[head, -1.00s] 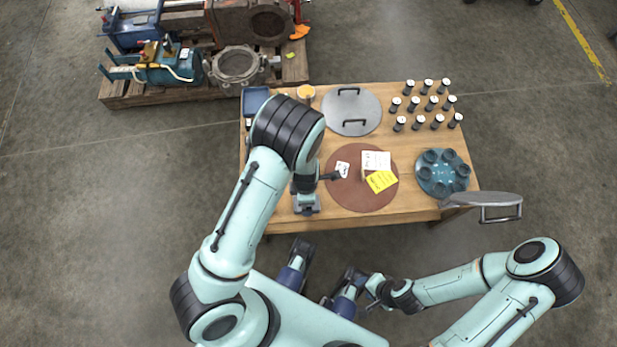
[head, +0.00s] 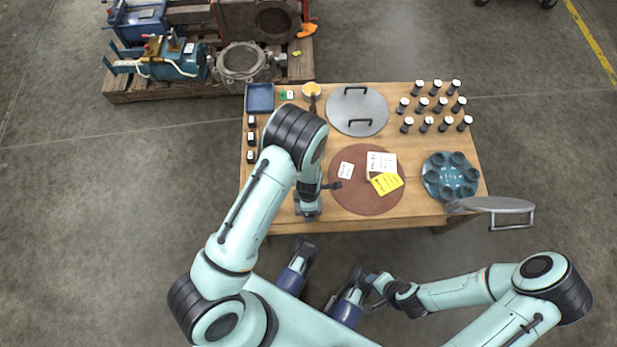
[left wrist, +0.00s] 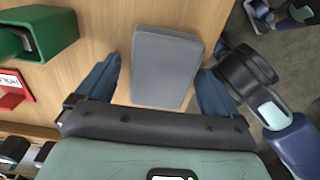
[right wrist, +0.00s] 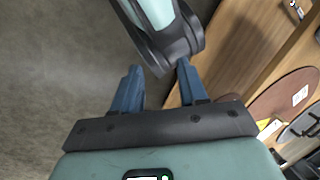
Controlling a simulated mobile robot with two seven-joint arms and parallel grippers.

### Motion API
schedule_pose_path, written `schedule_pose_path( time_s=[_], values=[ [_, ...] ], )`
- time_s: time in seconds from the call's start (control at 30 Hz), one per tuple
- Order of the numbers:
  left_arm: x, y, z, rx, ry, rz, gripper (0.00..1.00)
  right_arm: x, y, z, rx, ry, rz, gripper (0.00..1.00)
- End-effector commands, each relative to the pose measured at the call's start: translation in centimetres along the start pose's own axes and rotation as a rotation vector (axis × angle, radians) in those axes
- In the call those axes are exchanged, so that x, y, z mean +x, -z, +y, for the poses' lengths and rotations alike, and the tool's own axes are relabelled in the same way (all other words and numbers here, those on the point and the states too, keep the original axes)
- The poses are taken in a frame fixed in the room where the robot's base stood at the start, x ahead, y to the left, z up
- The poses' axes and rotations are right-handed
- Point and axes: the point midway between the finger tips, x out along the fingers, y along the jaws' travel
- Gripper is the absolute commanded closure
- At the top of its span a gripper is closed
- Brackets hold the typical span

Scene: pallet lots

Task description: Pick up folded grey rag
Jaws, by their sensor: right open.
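The folded grey rag (left wrist: 165,65) lies flat on the wooden table in the left wrist view. My left gripper (left wrist: 160,66) is open, with one finger on each side of the rag; a gap shows on the left, while the right finger looks very near the rag's edge. In the head view my left gripper (head: 308,208) is low at the table's front left edge, and the arm and hand mostly hide the rag. My right gripper (right wrist: 157,70) is open and empty, away from the table; in the head view it is in front of my base (head: 372,288).
A brown round mat (head: 352,200) with cards is right of my left gripper. A green holder (left wrist: 30,35) and red sign (left wrist: 10,88) stand left of the rag in the left wrist view. A grey lid (head: 357,112), teal tray (head: 436,190) and several dark jars occupy the table.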

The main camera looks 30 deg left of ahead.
Motion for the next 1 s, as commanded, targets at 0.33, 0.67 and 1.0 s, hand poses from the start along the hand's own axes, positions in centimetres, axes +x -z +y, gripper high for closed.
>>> schedule_pose_path(
  time_s=[0.33, 0.67, 1.0],
  values=[
    [0.0, 0.0, 0.0, 0.000, 0.000, 0.000, 0.57, 0.0, -0.1, 0.0, 0.000, 0.000, -0.002, 0.57],
    [-1.8, 0.0, 0.0, 0.000, -0.001, 0.000, 0.57, -0.7, -0.9, -0.3, -0.002, 0.001, -0.024, 0.57],
    [-10.6, -0.2, 0.1, 0.003, -0.004, -0.004, 0.57, -4.0, -4.4, -1.2, -0.009, 0.003, -0.127, 0.57]
  ],
)
